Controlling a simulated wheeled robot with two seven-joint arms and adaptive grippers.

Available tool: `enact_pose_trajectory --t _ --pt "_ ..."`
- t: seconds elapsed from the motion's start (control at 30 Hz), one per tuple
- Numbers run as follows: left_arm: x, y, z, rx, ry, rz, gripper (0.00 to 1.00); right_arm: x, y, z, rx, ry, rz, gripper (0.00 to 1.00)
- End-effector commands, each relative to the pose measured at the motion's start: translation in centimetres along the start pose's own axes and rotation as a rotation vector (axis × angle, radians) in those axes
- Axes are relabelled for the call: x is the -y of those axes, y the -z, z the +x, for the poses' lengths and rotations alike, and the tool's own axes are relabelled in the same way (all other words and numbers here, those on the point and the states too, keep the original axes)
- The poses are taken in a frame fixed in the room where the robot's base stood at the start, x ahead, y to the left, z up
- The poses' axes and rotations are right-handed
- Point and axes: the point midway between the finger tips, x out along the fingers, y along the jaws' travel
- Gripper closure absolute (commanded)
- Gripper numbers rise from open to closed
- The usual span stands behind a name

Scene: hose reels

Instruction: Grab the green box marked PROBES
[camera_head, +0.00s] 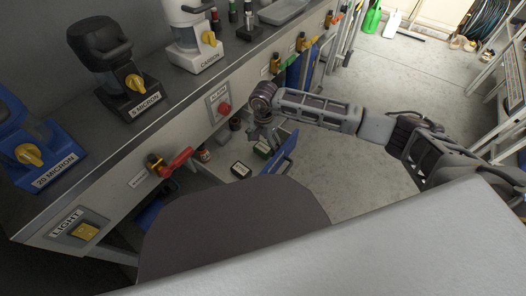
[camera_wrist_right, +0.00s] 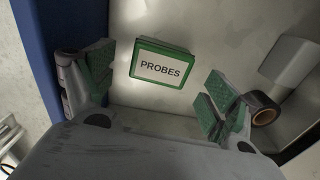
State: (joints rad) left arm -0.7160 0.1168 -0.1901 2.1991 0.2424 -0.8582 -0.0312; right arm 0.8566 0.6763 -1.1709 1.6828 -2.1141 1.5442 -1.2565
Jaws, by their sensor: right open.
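The green box marked PROBES (camera_wrist_right: 162,66) lies label-up on the pale drawer floor in the right wrist view. My right gripper (camera_wrist_right: 158,80) is open, with one green-padded finger to the left of the box and one to the lower right. The box shows between and beyond the fingers, and no contact is visible. In the head view my right gripper (camera_head: 262,132) hangs over the open drawer with the blue front (camera_head: 283,156). My left gripper is out of view.
In the wrist view a black roll with an orange core (camera_wrist_right: 264,108) and a pale block (camera_wrist_right: 293,60) lie right of the box. The bench front has a red-handled valve (camera_head: 176,162) and an ALARM knob (camera_head: 223,108). The floor (camera_head: 345,160) right of the drawer is clear.

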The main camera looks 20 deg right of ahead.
Motion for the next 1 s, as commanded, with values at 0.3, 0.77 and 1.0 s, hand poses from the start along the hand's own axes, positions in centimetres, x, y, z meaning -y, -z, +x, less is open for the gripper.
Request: enact_pose_trajectory --t 0.3,0.77,1.0 --pt "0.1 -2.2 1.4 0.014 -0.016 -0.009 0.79 0.0 0.0 3.0 0.0 -0.001 0.0 0.12" --pt "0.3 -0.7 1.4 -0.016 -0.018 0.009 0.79 0.0 0.0 3.6 0.0 -0.001 0.0 0.12" --pt "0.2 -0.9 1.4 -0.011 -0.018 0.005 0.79 0.0 0.0 3.6 0.0 -0.001 0.0 0.2"
